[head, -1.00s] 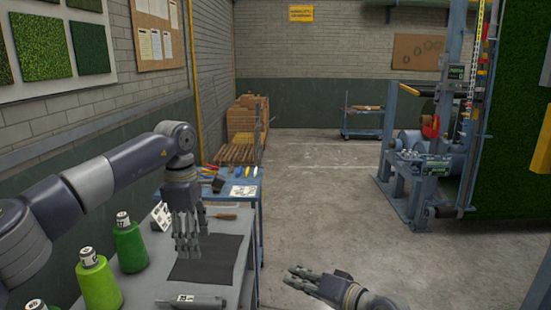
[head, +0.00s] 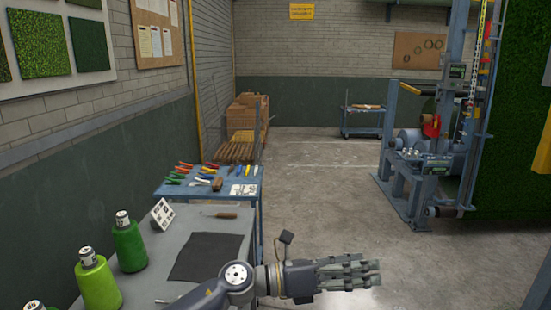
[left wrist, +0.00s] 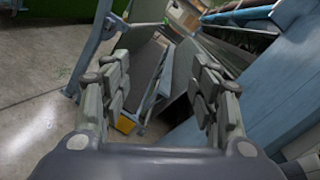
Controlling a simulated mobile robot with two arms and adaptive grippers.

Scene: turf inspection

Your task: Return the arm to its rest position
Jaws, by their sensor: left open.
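My left gripper (head: 366,273) is in the lower middle of the head view. Its fingers point right, and it is over the floor just beyond the right edge of the grey workbench (head: 232,224). In the left wrist view the left gripper (left wrist: 160,78) has its two fingers apart with nothing between them. My left forearm crosses the near end of the bench and hides part of it. My right gripper cannot be made out in the head view.
On the bench are a black mat (head: 206,256), green thread cones (head: 130,246) and a marked white card (head: 162,214). A blue table (head: 214,194) with hand tools stands behind. A blue machine frame (head: 396,186) stands right. The middle floor is clear.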

